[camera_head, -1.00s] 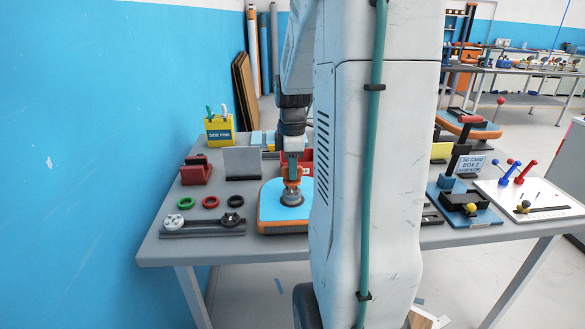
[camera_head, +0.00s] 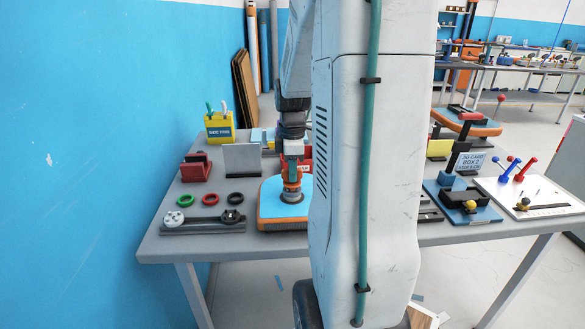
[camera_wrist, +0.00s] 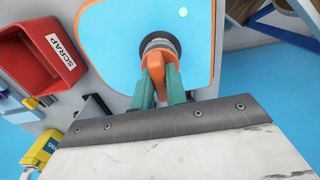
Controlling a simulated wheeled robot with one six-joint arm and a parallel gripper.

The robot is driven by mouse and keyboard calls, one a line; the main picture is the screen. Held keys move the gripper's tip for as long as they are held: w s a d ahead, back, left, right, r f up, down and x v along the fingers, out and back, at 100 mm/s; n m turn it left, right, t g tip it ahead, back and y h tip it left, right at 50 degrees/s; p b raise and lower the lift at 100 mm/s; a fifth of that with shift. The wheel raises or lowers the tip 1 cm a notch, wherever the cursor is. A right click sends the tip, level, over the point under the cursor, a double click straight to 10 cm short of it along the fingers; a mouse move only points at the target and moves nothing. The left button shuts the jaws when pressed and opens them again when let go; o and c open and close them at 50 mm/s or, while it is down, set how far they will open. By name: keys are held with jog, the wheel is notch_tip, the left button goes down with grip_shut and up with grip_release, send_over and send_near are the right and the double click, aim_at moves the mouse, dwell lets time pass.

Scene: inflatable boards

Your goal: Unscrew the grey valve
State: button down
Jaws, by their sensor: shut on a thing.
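The grey valve (camera_head: 292,196) sits on the blue top of an orange-edged board (camera_head: 270,208) on the bench. In the wrist view the valve (camera_wrist: 159,43) shows as a grey ring, partly covered by orange parts at my fingertips. My gripper (camera_head: 291,180) points straight down over the valve. Its green fingers and the orange parts (camera_wrist: 162,70) reach down to the valve and are closed on it. The exact contact is hidden.
A rack with a white knob (camera_head: 173,219) and a dark knob stands front left. Green (camera_head: 186,200), red and black rings lie behind it. A red SCRAP bin (camera_wrist: 40,62) stands close to the board. My arm column hides the bench's middle.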

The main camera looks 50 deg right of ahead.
jog(key=shift+f, duration=0.25)
jog(key=c, duration=1.3)
grip_release()
jog(key=shift+c, duration=0.2)
notch_tip(320, 180, up, 8)
jog(key=shift+f, duration=0.1)
jog(key=shift+f, duration=4.2)
